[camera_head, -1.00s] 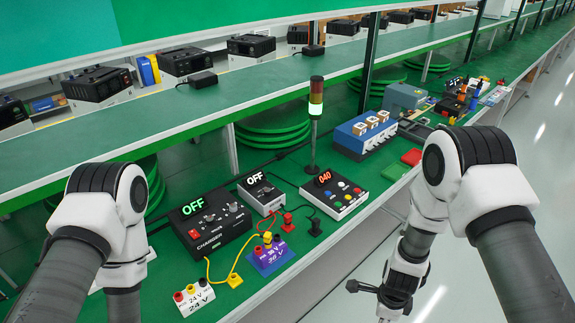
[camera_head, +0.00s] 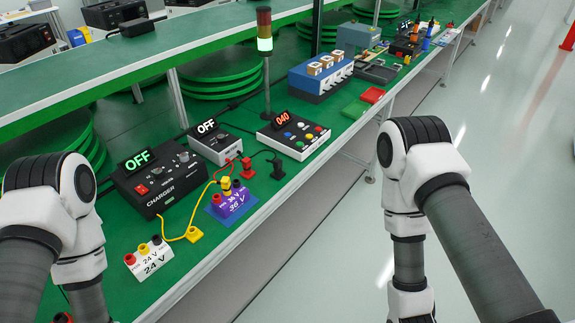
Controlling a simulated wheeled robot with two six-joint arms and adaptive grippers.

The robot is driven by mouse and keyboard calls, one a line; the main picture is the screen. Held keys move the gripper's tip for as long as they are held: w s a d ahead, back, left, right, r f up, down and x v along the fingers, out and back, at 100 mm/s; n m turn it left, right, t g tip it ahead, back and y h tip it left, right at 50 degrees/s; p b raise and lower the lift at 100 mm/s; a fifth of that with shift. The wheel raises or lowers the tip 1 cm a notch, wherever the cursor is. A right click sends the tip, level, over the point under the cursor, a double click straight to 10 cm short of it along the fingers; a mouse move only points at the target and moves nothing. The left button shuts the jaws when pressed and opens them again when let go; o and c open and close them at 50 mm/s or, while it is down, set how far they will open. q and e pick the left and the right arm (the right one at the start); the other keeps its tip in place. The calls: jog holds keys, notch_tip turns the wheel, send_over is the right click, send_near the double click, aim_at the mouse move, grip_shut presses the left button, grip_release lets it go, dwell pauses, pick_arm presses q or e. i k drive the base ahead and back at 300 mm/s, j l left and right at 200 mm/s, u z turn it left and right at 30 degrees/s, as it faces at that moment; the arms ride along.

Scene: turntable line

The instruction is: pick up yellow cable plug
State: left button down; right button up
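A yellow cable plug (camera_head: 194,234) lies on the green bench near its front edge, between the white 24 V block (camera_head: 149,262) and the purple 36 V block (camera_head: 231,203). Its thin yellow cable (camera_head: 180,238) loops back along the charger and up toward the purple block. A second yellow piece (camera_head: 226,184) stands at the top of the purple block; whether it is a plug or a socket is hard to tell. My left arm is at the left edge and my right arm is beyond the bench's front edge. Both grippers are outside the picture.
Behind the plug stand the black charger (camera_head: 158,182), showing OFF, and a grey box (camera_head: 215,146), also OFF. A red plug (camera_head: 247,167) and a black plug (camera_head: 277,168) stand to the right. A button panel (camera_head: 293,138) shows 040. A signal tower (camera_head: 265,45) rises behind.

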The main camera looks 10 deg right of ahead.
aim_at(225, 182)
jog(key=i+l+u, duration=0.35)
jog(key=i+l, duration=0.15)
jog(key=j+z, duration=0.25)
jog(key=z, duration=0.15)
jog(key=k+j+z, duration=0.1)
jog(key=j+z, duration=0.15)
jog(key=z, duration=0.15)
jog(key=k+j+z, duration=0.1)
jog(key=j+z, duration=0.15)
jog(key=z, duration=0.15)
